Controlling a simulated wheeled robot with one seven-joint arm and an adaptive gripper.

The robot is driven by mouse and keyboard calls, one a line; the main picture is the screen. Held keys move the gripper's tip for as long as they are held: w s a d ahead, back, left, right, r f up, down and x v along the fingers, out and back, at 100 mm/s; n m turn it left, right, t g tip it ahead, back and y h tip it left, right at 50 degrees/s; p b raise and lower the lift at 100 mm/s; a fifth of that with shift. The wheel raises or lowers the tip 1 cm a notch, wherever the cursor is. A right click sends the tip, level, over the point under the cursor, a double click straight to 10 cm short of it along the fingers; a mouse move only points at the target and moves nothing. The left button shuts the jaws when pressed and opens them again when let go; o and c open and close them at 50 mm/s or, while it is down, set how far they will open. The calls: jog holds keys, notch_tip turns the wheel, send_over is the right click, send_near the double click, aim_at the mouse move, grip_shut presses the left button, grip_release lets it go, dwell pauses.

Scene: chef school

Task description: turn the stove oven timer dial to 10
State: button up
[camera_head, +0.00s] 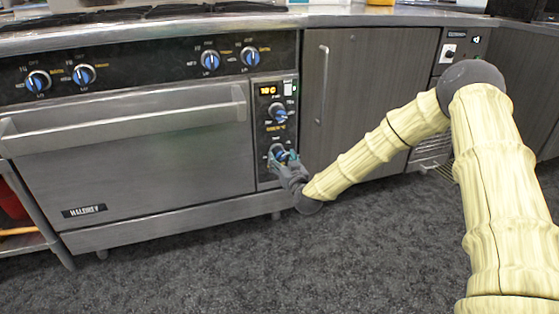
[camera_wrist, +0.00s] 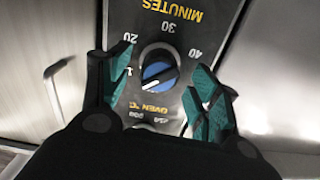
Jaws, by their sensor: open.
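The timer dial (camera_wrist: 158,72) is a black knob with a blue centre and a white line, ringed by minute numbers. In the wrist view, 20, 30 and 40 can be read around it, and a part-hidden mark shows at its left. The white line slants toward the lower left. My gripper (camera_wrist: 160,78) is open, with one teal-padded finger on each side of the dial and visible gaps between. In the head view my gripper (camera_head: 283,160) is at the lower right of the oven front and partly covers the dial.
The oven door (camera_head: 130,145) with its long handle (camera_head: 130,118) is left of the control panel. Above the timer is another blue dial (camera_head: 278,113) and a lit display (camera_head: 268,90). A dark cabinet (camera_head: 340,100) stands to the right. The carpet (camera_head: 200,270) in front is clear.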

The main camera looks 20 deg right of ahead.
aim_at(281, 157)
jog(key=shift+w+b, duration=0.5)
jog(key=shift+w, duration=1.2)
jog(key=c, duration=1)
jog(key=shift+r, duration=0.1)
